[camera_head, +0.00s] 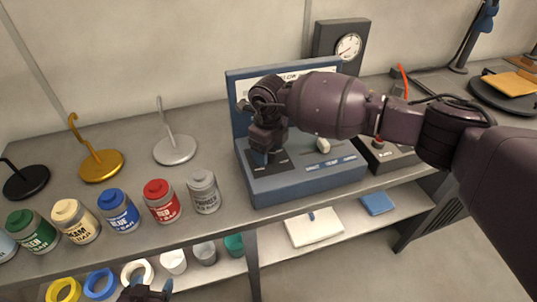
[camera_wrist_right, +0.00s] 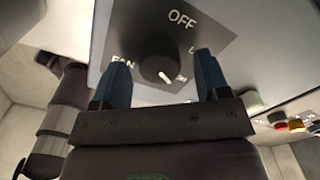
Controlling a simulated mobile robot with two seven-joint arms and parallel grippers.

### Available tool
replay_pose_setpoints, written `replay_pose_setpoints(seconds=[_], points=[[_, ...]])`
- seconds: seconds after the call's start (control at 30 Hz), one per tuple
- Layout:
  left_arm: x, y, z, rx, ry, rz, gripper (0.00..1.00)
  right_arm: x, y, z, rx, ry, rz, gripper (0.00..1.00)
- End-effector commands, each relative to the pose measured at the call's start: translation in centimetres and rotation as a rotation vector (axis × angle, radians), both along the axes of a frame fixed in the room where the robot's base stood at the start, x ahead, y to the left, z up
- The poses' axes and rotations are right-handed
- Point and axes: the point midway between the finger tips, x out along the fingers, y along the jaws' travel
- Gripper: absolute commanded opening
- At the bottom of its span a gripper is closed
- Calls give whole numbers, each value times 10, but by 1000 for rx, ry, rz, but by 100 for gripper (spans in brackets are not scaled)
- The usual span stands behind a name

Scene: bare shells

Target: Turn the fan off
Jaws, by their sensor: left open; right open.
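The fan's round dark knob (camera_wrist_right: 158,66) sits on a grey plate marked "OFF" and "FAN" in the right wrist view. Its white pointer is turned away from "OFF", toward small lettering at the lower right that seems to read "ON". My right gripper (camera_wrist_right: 160,62) is open, with one blue fingertip on each side of the knob; contact is not clear. In the head view the right gripper (camera_head: 263,157) is over the left part of the blue control box (camera_head: 310,187), hiding the knob. My left gripper (camera_head: 146,289) is open and empty at the bottom edge.
Several paint cans, including a red one (camera_head: 161,201) and a grey one (camera_head: 204,191), stand left of the box. Hook stands (camera_head: 175,149) are behind them. A panel with a red button (camera_head: 378,141) is to the right. A gauge (camera_head: 348,46) stands behind.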

Motion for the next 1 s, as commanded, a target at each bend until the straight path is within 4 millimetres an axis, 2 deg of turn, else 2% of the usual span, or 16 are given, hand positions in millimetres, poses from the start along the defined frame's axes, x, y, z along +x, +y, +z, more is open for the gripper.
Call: replay_pose_setpoints(seconds=[0.3,0.37,0.63,1.0], points=[[-1,0,-2,0,-1,0,69,0,0,-4,1,-1,0,69],[-2,0,-2,1,1,1,69,0,0,-4,1,-1,0,61],[-7,1,-5,0,11,4,69,0,0,-4,1,-1,0,20],[-6,1,-13,0,13,2,69,0,0,-6,0,0,69,20]])
